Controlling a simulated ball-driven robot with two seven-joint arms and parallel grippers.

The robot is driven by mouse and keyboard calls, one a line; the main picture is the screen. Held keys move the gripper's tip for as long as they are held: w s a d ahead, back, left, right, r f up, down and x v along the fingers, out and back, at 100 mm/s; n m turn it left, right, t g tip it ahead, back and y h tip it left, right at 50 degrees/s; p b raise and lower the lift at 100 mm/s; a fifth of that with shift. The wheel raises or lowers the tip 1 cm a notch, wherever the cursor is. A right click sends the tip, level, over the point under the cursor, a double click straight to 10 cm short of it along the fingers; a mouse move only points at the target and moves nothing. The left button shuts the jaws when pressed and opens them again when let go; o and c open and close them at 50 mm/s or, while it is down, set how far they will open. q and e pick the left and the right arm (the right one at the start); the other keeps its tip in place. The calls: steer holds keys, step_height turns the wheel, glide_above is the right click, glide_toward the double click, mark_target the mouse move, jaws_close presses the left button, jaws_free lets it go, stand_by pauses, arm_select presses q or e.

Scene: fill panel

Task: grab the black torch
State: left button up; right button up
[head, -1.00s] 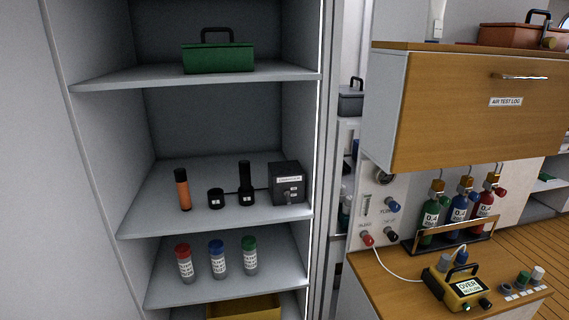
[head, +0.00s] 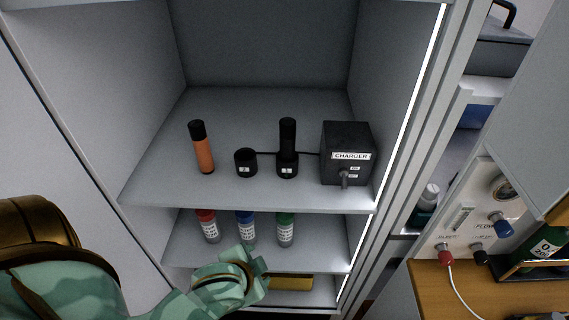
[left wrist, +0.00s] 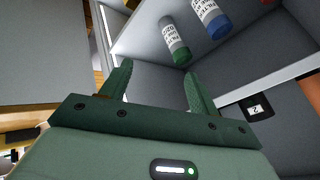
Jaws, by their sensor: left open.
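The black torch (head: 288,137) stands upright in a black cup holder labelled with a number (head: 287,168) on the middle shelf, left of the charger box. An orange torch with a black cap (head: 202,148) stands on the same shelf to the left. My left gripper (head: 258,277) is low in the head view, in front of and below the shelf, apart from the torch. In the left wrist view its two green fingers (left wrist: 157,82) are spread with nothing between them. I cannot make out the black torch in that view. My right gripper is not in view.
An empty black cup (head: 246,164) stands left of the torch. The charger box (head: 347,150) stands to its right. The shelf below holds red-, blue- and green-capped bottles (head: 285,229). A yellow bin (head: 292,283) is under them. Cabinet side walls (head: 75,110) enclose the shelves.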

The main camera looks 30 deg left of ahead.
mark_target(287, 134)
arm_select(q)
steer(key=w+d+r+n+t+h, duration=0.4)
steer(key=w+d+r+t+h, duration=0.15)
steer(key=d+r, duration=0.5)
steer(key=w+r+n+t, duration=0.4)
steer(key=r+n+t, duration=0.5)
steer(key=r+n, duration=0.75)
steer(key=w+a+f+n+g+y, duration=0.2)
steer(key=a+f+n+g+y, duration=0.3)
steer(key=n, duration=0.9)
steer(key=w+a+f+n+g+y, duration=0.1)
steer(key=a+f+n+g+y, duration=0.15)
steer(key=a+n+y, duration=0.8)
steer(key=w+n, duration=0.1)
steer(key=w, duration=0.2)
steer(key=w+n+h, duration=0.1)
steer(key=w, duration=0.2)
steer(key=w+a+n+h, duration=0.1)
steer(key=w, duration=0.2)
steer(key=shift+f+n+t, duration=0.3)
steer(key=shift+n+t, duration=0.1)
steer(key=x, duration=0.5)
steer(key=shift+w+a+r, duration=0.1)
steer(key=shift+w+a, duration=0.05)
steer(key=shift+w, duration=0.2)
jaws_close()
